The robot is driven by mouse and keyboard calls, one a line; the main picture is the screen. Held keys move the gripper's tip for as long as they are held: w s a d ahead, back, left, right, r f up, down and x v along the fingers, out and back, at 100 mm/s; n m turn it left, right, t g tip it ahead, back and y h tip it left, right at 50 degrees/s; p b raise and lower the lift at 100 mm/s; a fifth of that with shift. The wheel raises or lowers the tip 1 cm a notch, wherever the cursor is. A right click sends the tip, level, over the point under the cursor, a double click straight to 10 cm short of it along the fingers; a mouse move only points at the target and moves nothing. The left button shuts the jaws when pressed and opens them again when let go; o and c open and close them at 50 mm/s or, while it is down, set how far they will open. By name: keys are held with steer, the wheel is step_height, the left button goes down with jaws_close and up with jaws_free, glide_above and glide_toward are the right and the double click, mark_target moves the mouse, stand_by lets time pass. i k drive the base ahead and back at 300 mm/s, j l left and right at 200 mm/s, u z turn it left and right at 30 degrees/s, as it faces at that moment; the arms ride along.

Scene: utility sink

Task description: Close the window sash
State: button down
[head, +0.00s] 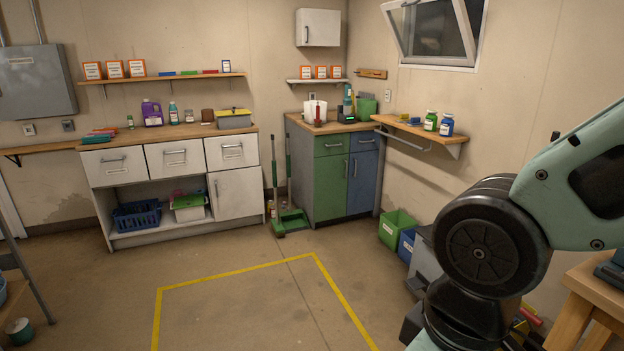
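The window sash (432,30) is at the upper right of the head view, high on the right wall. It is a white-framed pane, tilted out of its white window frame (437,64), so it stands open. The top of the window is cut off by the picture edge. My arm shows large at the right, well below and to the right of the window. My gripper is not in view.
A wooden wall shelf (420,132) with green and blue jars is below the window. A green and blue cabinet (332,169) stands in the corner. Bins (398,229) line the right wall. A wooden stool (585,300) is at the right. The yellow-taped floor (250,315) is clear.

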mark_target(462, 13)
steer(key=i, duration=2.1)
steer(key=j+u, duration=0.05)
